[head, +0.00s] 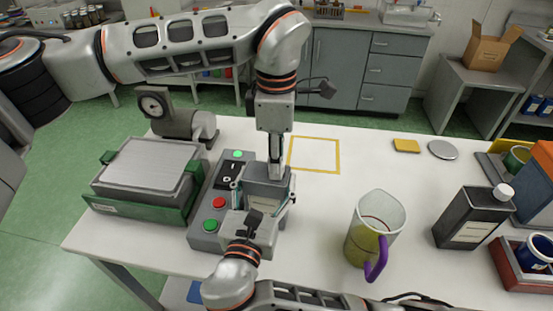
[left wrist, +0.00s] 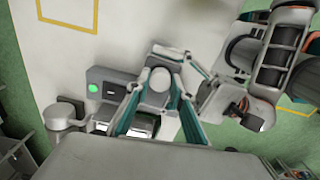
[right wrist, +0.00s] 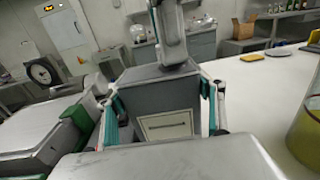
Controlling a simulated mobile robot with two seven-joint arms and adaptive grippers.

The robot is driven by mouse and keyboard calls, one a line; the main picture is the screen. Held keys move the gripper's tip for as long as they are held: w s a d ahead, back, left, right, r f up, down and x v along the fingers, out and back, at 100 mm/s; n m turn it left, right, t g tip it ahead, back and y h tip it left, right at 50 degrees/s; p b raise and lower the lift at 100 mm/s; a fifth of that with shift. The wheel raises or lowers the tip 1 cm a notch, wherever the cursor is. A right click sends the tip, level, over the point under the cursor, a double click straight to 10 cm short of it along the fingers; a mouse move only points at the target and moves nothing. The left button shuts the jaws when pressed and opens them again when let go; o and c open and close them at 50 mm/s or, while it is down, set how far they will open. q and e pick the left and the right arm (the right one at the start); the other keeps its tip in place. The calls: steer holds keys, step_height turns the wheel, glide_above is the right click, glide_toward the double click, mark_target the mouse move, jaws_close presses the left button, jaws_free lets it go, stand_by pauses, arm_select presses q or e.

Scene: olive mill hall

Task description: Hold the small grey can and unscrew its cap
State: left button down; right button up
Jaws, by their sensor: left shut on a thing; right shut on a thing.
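The small grey can (head: 268,188) is upright near the control box at the table's middle left. Its pale label shows in the right wrist view (right wrist: 166,126). My right gripper (head: 262,196) comes from the front and is shut around the can's body, a finger on each side. My left gripper (head: 274,168) points down from above, its fingers shut on the cap. The pale round cap (left wrist: 160,78) shows between these fingers in the left wrist view; in the head view the gripper hides it. I cannot tell whether the can's base touches anything.
A control box (head: 205,224) with green and red buttons stands close left, beside a green-and-grey machine (head: 145,175). A glass jug (head: 377,225) with a purple handle and a larger dark can (head: 468,220) stand right. A yellow square outline (head: 315,154) behind is empty.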

arm_select(q)
steer(key=n, duration=1.9)
steer(key=shift+r, duration=0.1)
steer(key=n, duration=0.7)
steer(key=shift+r, duration=0.25)
steer(key=shift+r, duration=0.8)
steer(key=shift+r, duration=0.1)
